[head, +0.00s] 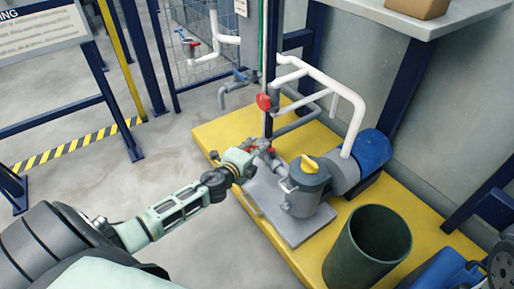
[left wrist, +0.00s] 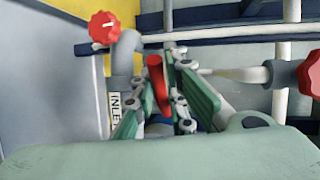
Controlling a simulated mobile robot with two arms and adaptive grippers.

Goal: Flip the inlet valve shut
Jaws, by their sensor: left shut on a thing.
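The inlet valve's red lever (left wrist: 158,85) stands between the green fingers of my left gripper (left wrist: 162,95) in the left wrist view. The fingers are shut on it. A label (left wrist: 119,108) reading "INLE" and then cut off sits on the grey pipe just left of the fingers. In the head view, my left gripper (head: 252,156) reaches the pipework beside the grey pump housing (head: 305,190). Red of the valve shows there at the fingertips, but the fingers hide much of it. My right gripper does not show.
A red round handle (head: 263,102) sits on the pipe above. The left wrist view shows a red knob (left wrist: 103,27) at upper left and another (left wrist: 310,74) at right. A blue motor (head: 371,150) and a dark green bin (head: 366,250) stand on the yellow platform (head: 217,131).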

